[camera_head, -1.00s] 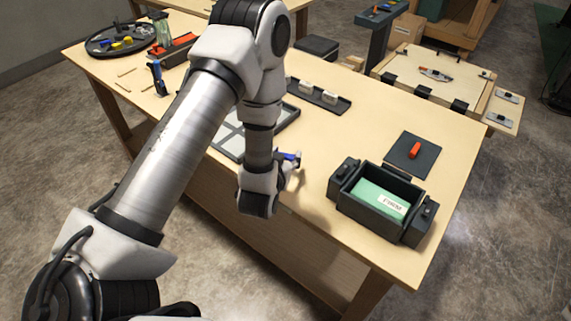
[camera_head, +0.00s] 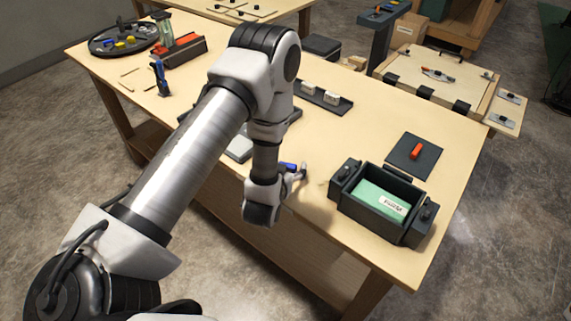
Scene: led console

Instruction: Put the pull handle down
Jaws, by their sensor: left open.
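My left gripper (camera_head: 301,171) is at the end of the arm that comes in from the left. It is over the front part of the table, left of the dark box, and partly hidden by my own wrist. A small blue part (camera_head: 288,166) shows beside its fingers; I cannot tell whether it belongs to the gripper or is a separate thing. A red handle (camera_head: 417,151) sits on a dark square plate (camera_head: 408,163) behind the box, well to the right of my gripper. I cannot tell if this is the pull handle. My right gripper is not in view.
The dark open box (camera_head: 352,208) with a green inside and a white label stands at the front right edge. A dark rail with white blocks (camera_head: 322,97) lies behind my arm, which partly hides a grey tray. Bare tabletop lies between rail and plate.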

